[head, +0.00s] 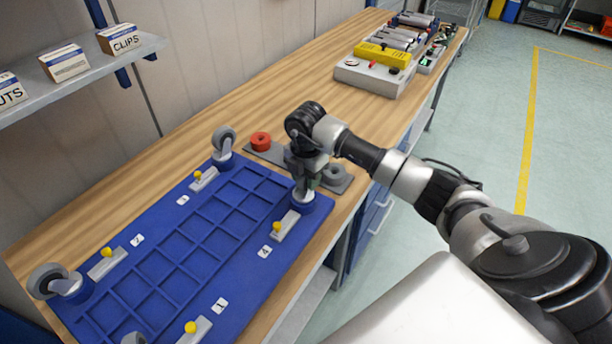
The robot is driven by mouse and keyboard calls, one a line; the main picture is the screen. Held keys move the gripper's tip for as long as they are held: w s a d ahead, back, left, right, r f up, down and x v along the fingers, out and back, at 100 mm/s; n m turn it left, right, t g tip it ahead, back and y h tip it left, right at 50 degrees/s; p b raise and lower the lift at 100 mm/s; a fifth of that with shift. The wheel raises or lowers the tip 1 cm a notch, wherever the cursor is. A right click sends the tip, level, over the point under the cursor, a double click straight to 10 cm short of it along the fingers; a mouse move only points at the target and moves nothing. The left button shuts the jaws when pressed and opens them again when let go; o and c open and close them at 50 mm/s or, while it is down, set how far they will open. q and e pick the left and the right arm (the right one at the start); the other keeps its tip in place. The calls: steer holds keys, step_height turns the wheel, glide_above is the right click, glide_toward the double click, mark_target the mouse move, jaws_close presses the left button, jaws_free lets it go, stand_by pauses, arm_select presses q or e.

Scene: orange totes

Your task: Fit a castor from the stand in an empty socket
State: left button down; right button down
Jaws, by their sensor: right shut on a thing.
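A blue base with a grid of recesses (185,244) lies on the bench. Castors with grey wheels stand at its far left corner (224,140) and near left corner (58,281); another (134,339) is cut off at the bottom edge. My right gripper (304,178) points down at the far right corner, shut on a castor (303,196). Its metal part shows just above the blue round socket (310,206); the gripper hides most of it, and I cannot tell whether it is seated. The grey stand (290,161) behind holds a red-wheeled castor (260,140) and a grey one (334,173). My left gripper is not in view.
Yellow-knobbed clamps, one here (285,226), sit by the base's corners beside small number labels. A grey box with a red button (370,77) and other equipment stand farther along the bench (225,107). A shelf (80,75) with small boxes hangs at the upper left.

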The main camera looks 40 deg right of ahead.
steer(key=shift+f, duration=0.2)
stand_by(0.4)
steer(key=c, duration=0.6)
jaws_free()
step_height(320, 180, up, 11)
steer(key=b, duration=0.3)
steer(key=shift+a+f, duration=0.1)
steer(key=shift+f, duration=0.05)
